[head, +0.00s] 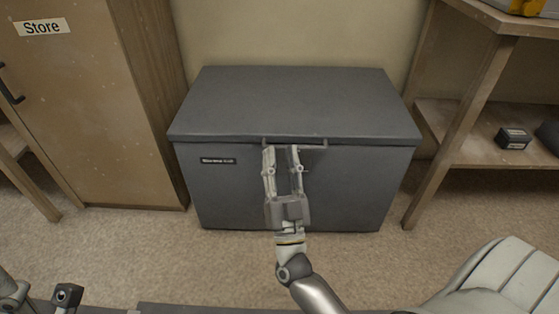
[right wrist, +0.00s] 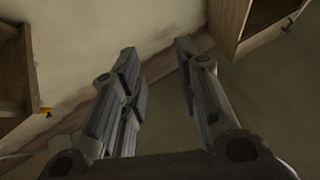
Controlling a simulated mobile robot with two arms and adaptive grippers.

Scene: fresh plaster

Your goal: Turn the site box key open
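The site box (head: 290,100) is a large dark grey chest with its lid down, in the middle of the head view. A thin handle bar (head: 312,142) runs along the front edge of the lid. I cannot make out a key or lock; the gripper covers part of the front. My right gripper (head: 281,150) is in front of the box, fingertips just by the handle bar in the picture; I cannot tell whether they touch. Its fingers stand apart with nothing between them, also in the right wrist view (right wrist: 157,50). Parts of my left gripper (head: 67,294) show at the lower left.
A wooden cabinet (head: 90,120) labelled "Store" stands left of the box. A wooden shelf unit (head: 470,145) at the right carries a small black box (head: 513,138). The carpet (head: 180,245) before the site box looks clear.

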